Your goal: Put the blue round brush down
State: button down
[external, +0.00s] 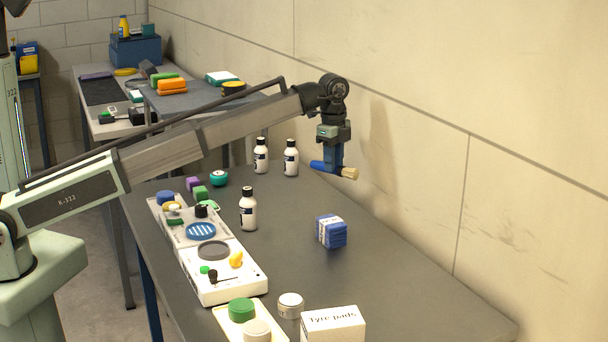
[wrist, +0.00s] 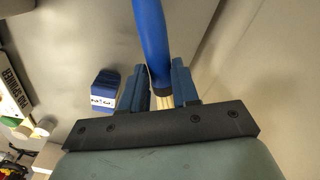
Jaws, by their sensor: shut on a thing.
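The blue round brush (external: 319,166) has a blue handle and pale bristles (external: 349,173). My gripper (external: 333,164) is shut on it and holds it above the grey table (external: 380,270), near the wall. The brush lies roughly level, with its bristles to the right in the external view. In the wrist view the blue handle (wrist: 152,40) runs up out of the frame from between the blue fingers of my gripper (wrist: 159,88), and the bristles show low between them.
A blue labelled pack (external: 332,232) stands on the table below the brush; it also shows in the wrist view (wrist: 105,91). White bottles (external: 248,210) and a white console (external: 222,268) are to the left. A tyre pads box (external: 333,325) stands in front. The table's right side is clear.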

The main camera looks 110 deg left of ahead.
jog(key=s+a, duration=0.4)
jog(key=s, duration=1)
jog(key=shift+s+d+f+m, duration=0.2)
jog(key=shift+f+m, duration=0.65)
jog(key=shift+f, duration=0.95)
jog(key=shift+s+d+f+m, duration=0.15)
jog(key=shift+f+m, duration=0.75)
jog(key=shift+f, duration=0.9)
jog(key=shift+s+d+f+m, duration=0.2)
jog(key=shift+f+m, duration=0.65)
jog(key=shift+f, duration=0.95)
jog(key=shift+f, duration=0.15)
jog(key=c, duration=0.8)
grip_release()
jog(key=shift+c, duration=0.2)
notch_tip(320, 180, up, 12)
jog(key=shift+w, duration=0.1)
